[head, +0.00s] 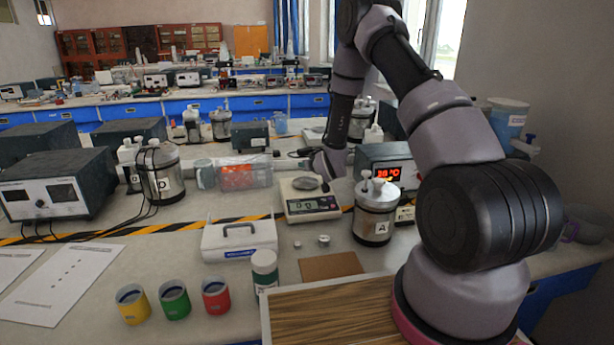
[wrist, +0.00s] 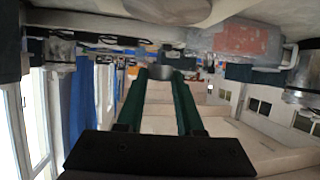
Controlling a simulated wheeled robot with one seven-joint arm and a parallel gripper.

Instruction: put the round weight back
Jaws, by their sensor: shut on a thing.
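My gripper (wrist: 158,82) has its two green fingers closed on a small grey round weight (wrist: 160,72), held at the fingertips in the wrist view. In the head view my gripper (head: 325,186) is mostly hidden by my wrist, just right of the pan of the white balance (head: 309,206). The held weight cannot be made out there. The balance has a lit display, too small to read surely. A small metal weight (head: 323,240) and a smaller one (head: 297,244) stand on the bench in front of the balance.
A metal vessel marked A (head: 374,212) stands close right of the balance. A white handled case (head: 239,238), a green-and-white bottle (head: 264,269) and a brown pad (head: 331,266) are nearer. Yellow, green and red cups (head: 216,296) stand front left.

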